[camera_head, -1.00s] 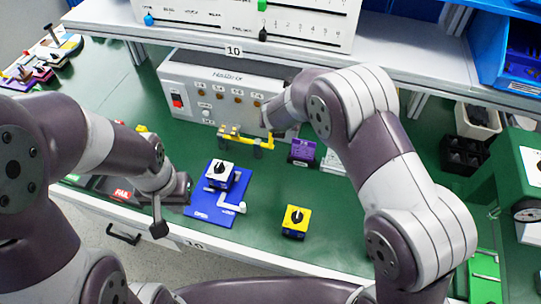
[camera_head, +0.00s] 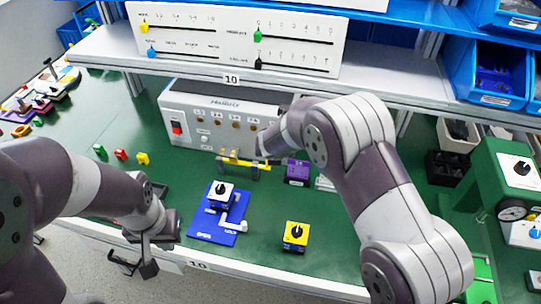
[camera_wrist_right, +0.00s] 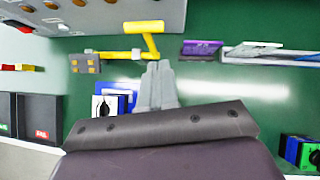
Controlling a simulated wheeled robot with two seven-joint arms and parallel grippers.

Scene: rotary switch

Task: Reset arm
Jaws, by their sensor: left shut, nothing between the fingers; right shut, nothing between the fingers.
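A white rotary switch with a black knob (camera_head: 222,193) stands on a blue base plate (camera_head: 207,231) mid-table. A yellow switch box with a black knob (camera_head: 296,236) stands to its right. My left gripper (camera_head: 148,268) is shut and empty, pointing down at the table's front edge, left of the blue plate. My right gripper is hidden behind its own arm in the head view. In the right wrist view its fingertips (camera_wrist_right: 158,66) are together and empty, close below a yellow bar (camera_wrist_right: 149,38); I cannot tell whether they touch it.
A grey control box (camera_head: 213,110) with a red switch stands at the back under a shelf (camera_head: 130,62). A purple block (camera_head: 298,170) is right of the yellow bar. A green machine (camera_head: 507,170) with a dial is at the right. The front middle table is mostly clear.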

